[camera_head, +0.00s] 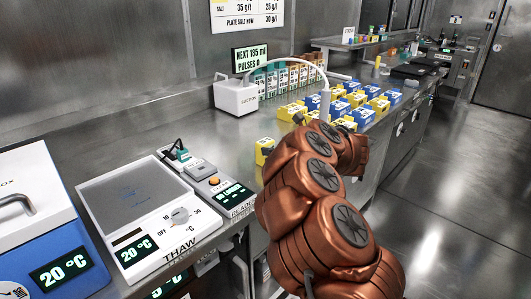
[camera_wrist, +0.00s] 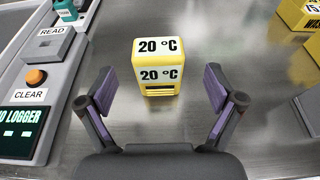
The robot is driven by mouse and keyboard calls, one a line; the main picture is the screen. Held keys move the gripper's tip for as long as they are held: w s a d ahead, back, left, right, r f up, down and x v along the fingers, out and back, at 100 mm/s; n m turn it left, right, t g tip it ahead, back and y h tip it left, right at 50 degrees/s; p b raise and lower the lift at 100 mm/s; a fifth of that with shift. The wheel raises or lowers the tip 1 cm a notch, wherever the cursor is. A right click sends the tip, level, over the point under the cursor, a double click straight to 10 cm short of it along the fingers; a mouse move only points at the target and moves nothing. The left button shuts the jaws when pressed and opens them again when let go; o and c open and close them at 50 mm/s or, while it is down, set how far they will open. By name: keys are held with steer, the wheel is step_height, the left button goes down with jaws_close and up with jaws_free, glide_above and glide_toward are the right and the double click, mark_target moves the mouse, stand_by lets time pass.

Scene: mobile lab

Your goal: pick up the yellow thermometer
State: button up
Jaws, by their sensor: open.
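The yellow thermometer (camera_wrist: 158,72) stands upright on the steel bench in the wrist view, its faces reading 20 °C. In the head view the thermometer (camera_head: 264,151) is a small yellow block just left of my arm. My gripper (camera_wrist: 161,92) is open, with one purple-padded finger toward each side of the thermometer. Nothing is held between the fingers. In the head view my gripper is hidden behind my copper-coloured arm.
The data logger (camera_head: 222,190) with an orange CLEAR button lies left of the thermometer. Further left is the THAW plate (camera_head: 140,200) and a blue box (camera_head: 40,220). Several yellow and blue boxes (camera_head: 292,111) stand behind. A white electronic dispenser (camera_head: 236,97) is near the wall.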

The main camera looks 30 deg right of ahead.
mark_target(269, 143)
steer(key=shift+x, duration=2.5)
steer(key=shift+a+r, duration=0.15)
steer(key=shift+r, duration=0.05)
steer(key=c, duration=1.3)
steer(key=shift+r, duration=0.1)
